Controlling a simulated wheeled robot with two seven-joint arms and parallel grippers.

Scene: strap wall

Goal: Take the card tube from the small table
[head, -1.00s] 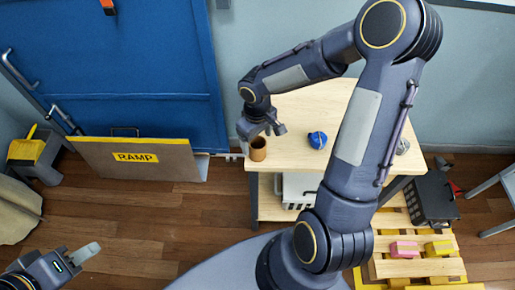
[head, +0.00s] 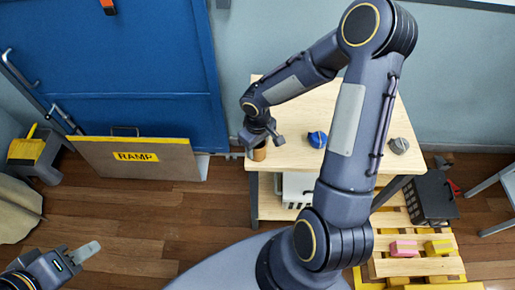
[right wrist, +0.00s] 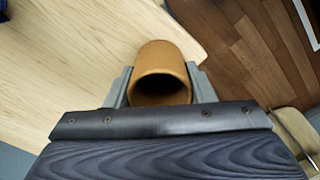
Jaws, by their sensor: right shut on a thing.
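The brown card tube (head: 259,153) stands upright at the left edge of the small wooden table (head: 300,152). My right gripper (head: 260,139) is over it from above and hides its upper part. In the right wrist view the tube (right wrist: 161,72) sits between the two fingers of my right gripper (right wrist: 160,88), its open end facing the camera. The fingers are shut on its sides. I cannot tell whether its base touches the table. My left gripper (head: 85,252) is low at the left, away from the table; its finger opening does not show clearly.
A blue ball of strap (head: 317,139) and a grey one (head: 399,145) lie on the table. A ramp board (head: 130,158) leans by the blue door (head: 110,70). A pallet (head: 415,268) with pink and yellow blocks and a dark crate (head: 433,198) stand at the right.

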